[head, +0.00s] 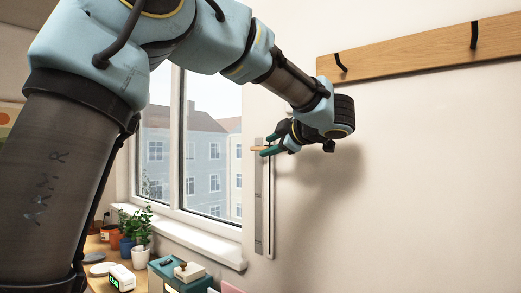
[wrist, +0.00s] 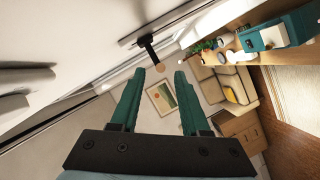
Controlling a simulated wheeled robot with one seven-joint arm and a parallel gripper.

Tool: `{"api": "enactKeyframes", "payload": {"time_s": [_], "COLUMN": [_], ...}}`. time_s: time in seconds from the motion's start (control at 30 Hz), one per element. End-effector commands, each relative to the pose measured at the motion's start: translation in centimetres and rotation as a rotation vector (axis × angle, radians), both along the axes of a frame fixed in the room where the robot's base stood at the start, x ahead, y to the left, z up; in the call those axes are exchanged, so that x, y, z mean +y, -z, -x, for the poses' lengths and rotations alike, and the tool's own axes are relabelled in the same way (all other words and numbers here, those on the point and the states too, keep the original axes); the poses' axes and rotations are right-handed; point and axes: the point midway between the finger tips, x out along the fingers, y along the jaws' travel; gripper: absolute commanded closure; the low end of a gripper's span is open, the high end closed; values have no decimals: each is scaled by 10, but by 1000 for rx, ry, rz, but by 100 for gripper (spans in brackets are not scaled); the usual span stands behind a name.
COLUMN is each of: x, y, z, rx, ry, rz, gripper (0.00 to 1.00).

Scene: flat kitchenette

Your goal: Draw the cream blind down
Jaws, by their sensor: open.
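My gripper (head: 268,149), with teal fingers, is beside the wall just right of the window and points left. It is open and holds nothing. A small pale wooden knob (head: 257,148) shows at its fingertips. A narrow upright grey and white strip (head: 264,210) runs down the wall below my gripper. No cream blind can be made out; my arm hides the window's top.
The window (head: 190,160) and its sill (head: 190,238) are left of my gripper. A wooden rail with dark hooks (head: 420,50) is on the wall to the upper right. Potted plants (head: 140,240) and a teal box (head: 180,275) stand below. The wall right of my gripper is bare.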

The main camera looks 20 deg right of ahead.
Motion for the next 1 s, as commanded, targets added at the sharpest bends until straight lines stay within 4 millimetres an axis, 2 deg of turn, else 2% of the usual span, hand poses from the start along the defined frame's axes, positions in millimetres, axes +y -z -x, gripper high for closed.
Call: {"api": "enactKeyframes", "payload": {"time_s": [0.2,0.43,0.6,0.83,1.0], "x": [7,11,12,12,12], "y": [6,14,16,17,17], "z": [-42,-71,-79,-79,-79], "rx": [0,-1,-3,-3,-3], "ry": [-2,-1,1,1,1], "rz": [-4,-3,-2,-2,-2], "gripper": [54,54,54,54,72]}}
